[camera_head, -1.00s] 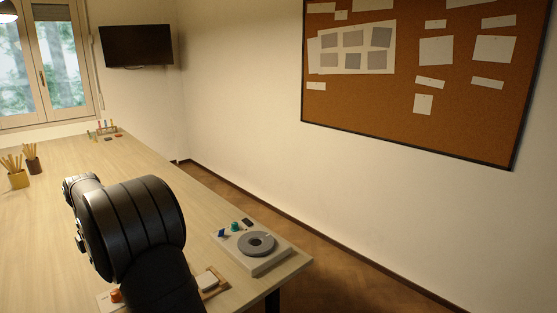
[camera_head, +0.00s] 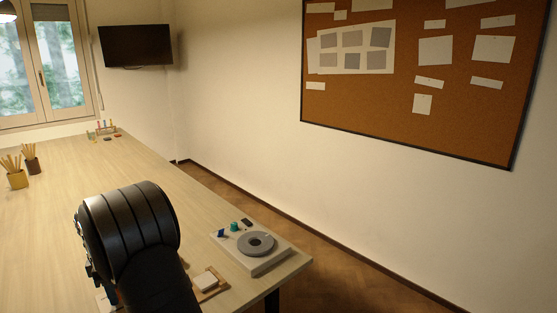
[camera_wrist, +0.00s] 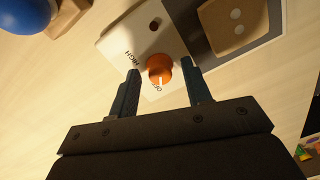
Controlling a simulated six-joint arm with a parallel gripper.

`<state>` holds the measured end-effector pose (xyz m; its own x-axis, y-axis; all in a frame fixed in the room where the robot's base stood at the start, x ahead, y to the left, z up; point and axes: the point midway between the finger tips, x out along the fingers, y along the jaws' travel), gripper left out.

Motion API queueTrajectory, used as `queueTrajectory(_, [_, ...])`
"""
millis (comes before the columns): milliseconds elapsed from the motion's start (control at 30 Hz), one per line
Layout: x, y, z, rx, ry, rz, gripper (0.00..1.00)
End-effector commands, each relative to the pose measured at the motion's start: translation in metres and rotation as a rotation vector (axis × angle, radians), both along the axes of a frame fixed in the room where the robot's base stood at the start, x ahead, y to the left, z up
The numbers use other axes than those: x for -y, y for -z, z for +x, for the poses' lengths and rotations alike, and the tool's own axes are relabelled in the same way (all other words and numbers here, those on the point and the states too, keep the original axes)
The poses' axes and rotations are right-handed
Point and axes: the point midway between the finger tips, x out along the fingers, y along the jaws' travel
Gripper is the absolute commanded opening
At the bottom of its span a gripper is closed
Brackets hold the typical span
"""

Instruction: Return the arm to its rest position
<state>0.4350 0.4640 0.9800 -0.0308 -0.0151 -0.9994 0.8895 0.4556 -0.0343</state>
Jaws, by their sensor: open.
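My gripper (camera_wrist: 160,80) is open in the wrist view, its two dark fingers apart and empty. An orange knob (camera_wrist: 160,67) shows between the fingertips in the picture, with a gap on each side; its height below them is hard to judge. The knob is on a white panel (camera_wrist: 118,42) with the printed words HIGH and OFF, and its white mark points towards OFF. In the head view my black arm hides the gripper and the knob.
A grey wheel device (camera_head: 255,244) stands at the table's right edge. A wooden tray (camera_head: 215,289) lies beside my arm. Pencil cups (camera_head: 17,179) stand far left. A blue ball (camera_wrist: 24,14) is near the panel. The middle of the table (camera_head: 90,165) is clear.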

Motion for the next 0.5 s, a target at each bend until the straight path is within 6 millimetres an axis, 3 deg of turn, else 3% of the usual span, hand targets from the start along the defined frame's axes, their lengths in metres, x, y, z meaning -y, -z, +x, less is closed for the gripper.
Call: queueTrajectory(500, [0.0007, -0.0001, -0.0005, 0.000, 0.427, -0.001, 0.45])
